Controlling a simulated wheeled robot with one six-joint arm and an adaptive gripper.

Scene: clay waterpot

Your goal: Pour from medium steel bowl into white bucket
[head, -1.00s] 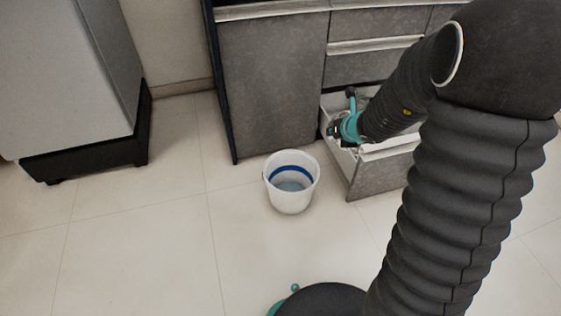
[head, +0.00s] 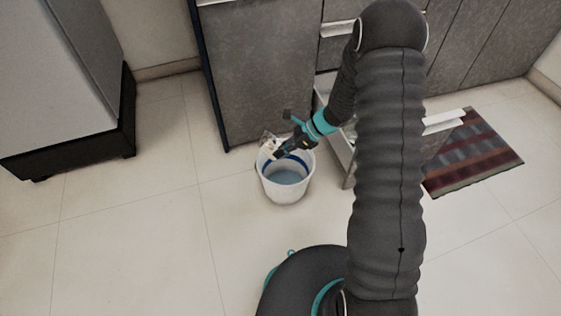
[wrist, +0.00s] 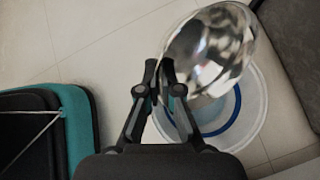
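The white bucket (head: 286,190) stands upright on the tiled floor in the head view, with a blue band and bluish contents inside. My gripper (head: 276,155) is over the bucket's far rim. In the wrist view the shiny steel bowl (wrist: 212,48) is held at its rim between the fingers of my gripper (wrist: 162,92). The bowl is steeply tilted and sits above part of the white bucket (wrist: 258,112), hiding some of its opening. In the head view the bowl is only a small bright patch by the gripper. I cannot see whether anything is in the bowl.
An open drawer (head: 345,160) of the grey cabinet (head: 262,75) is just right of the bucket. A striped mat (head: 475,155) lies farther right. A grey appliance (head: 60,75) stands at left. The floor (head: 130,230) left of the bucket is clear.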

